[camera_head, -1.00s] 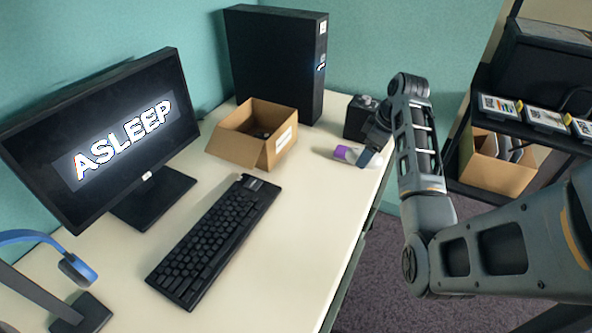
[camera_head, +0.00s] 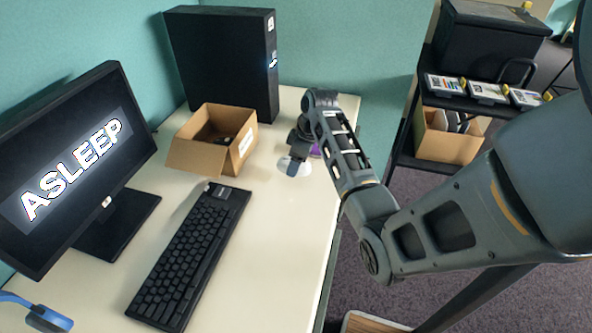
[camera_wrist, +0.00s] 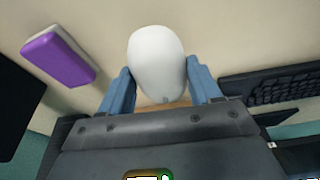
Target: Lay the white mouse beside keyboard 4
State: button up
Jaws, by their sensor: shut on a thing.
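The white mouse (camera_wrist: 157,62) is between the blue fingers of my gripper (camera_wrist: 160,92) in the wrist view, and the gripper is shut on it. In the head view the mouse (camera_head: 291,168) shows as a white patch under my gripper (camera_head: 298,154), over the right part of the desk. Whether it touches the desk is unclear. A black keyboard (camera_head: 190,255) lies to the left and nearer the camera, apart from the mouse. It also shows at the right of the wrist view (camera_wrist: 275,88). A small label is on its far end; I cannot read a number.
A purple and white block (camera_wrist: 58,55) lies on the desk beside my gripper. An open cardboard box (camera_head: 212,155) stands beyond the keyboard, before a black computer tower (camera_head: 222,60). A monitor (camera_head: 70,165) reading ASLEEP stands left. The desk right of the keyboard is clear.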

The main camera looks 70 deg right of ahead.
jog(key=shift+s+x, duration=0.25)
jog(key=shift+x, duration=0.75)
jog(key=shift+s+x, duration=0.2)
jog(key=shift+x, duration=0.8)
jog(key=shift+f, duration=0.2)
jog(key=shift+f, duration=0.1)
jog(key=o, duration=1.1)
